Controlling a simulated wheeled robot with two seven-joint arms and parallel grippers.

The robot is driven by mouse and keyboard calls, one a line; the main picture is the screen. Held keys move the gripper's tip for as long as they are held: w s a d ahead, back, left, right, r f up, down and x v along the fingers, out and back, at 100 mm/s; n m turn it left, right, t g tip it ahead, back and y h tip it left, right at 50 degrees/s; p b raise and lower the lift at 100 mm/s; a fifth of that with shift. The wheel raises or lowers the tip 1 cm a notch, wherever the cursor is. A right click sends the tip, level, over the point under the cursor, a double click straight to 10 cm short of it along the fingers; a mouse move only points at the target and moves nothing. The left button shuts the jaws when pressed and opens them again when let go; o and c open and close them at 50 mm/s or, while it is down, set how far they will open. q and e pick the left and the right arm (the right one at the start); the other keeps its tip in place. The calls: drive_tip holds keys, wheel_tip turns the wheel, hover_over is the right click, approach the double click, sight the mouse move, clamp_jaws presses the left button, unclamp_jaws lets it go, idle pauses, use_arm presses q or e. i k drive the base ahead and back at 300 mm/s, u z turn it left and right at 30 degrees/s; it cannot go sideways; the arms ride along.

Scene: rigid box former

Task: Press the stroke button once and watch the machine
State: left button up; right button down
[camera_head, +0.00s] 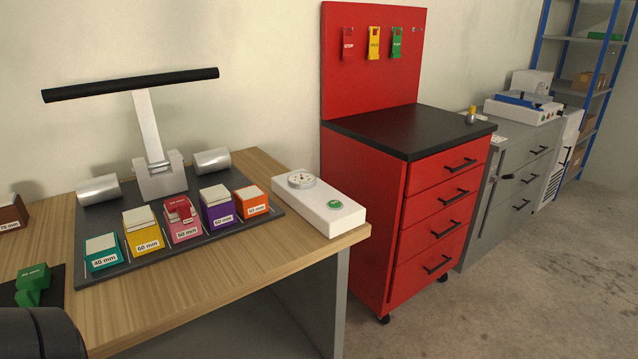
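A white box (308,203) with a round dial gauge (301,180) and a green button (335,204) sits at the right end of the wooden bench. A white and blue machine (520,110) stands on the grey cabinet farther right, with small coloured spots on its front too small to read. I cannot tell which of these bears the stroke button. Neither of my grippers shows. A dark rounded part at the bottom left corner looks like part of my arm.
The wooden bench (230,275) holds a black-handled lever press (150,130) and several labelled coloured blocks on a dark plate (270,212). A red tool cabinet (372,200) stands to its right, with coloured tags on its back panel. The floor (540,285) at right is clear.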

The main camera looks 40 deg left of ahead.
sight(333, 203)
drive_tip(key=u, duration=0.9)
drive_tip(key=i, duration=0.9)
drive_tip(key=u, duration=0.9)
